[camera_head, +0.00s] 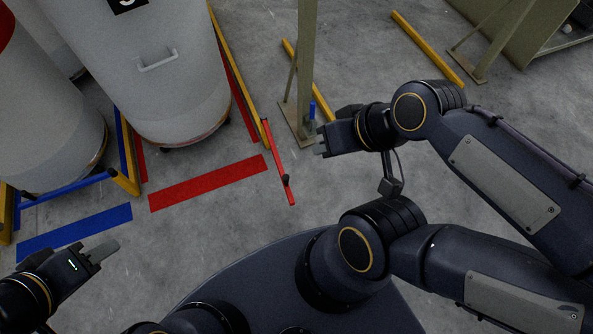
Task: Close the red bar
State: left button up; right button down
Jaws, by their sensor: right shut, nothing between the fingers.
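The red bar (279,163) is a thin bar that joins the end of a yellow rail beside the large grey drum. It stands out from the rail toward me, in line with it, with a small dark fitting near its free end. It does not lie across the red floor stripe. My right gripper (319,146) is shut and empty, to the right of the bar and apart from it, near the foot of a grey-green post. My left gripper (105,251) is at the lower left, far from the bar; its finger gap cannot be made out.
The large grey drum (150,75) stands behind the red floor stripe (208,183). A blue bar (65,188) crosses in front of another drum (45,130) at left. The grey-green post (303,60) stands behind my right gripper.

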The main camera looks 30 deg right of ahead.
aim_at(284, 177)
jog(key=l+u, duration=0.1)
jog(key=l, duration=0.35)
jog(key=k+l, duration=0.15)
jog(key=l, duration=0.35)
jog(key=l+u, duration=0.15)
jog(key=l, duration=0.3)
jog(key=k+l, duration=0.5)
jog(key=i+j+u, duration=0.15)
jog(key=i, duration=0.4)
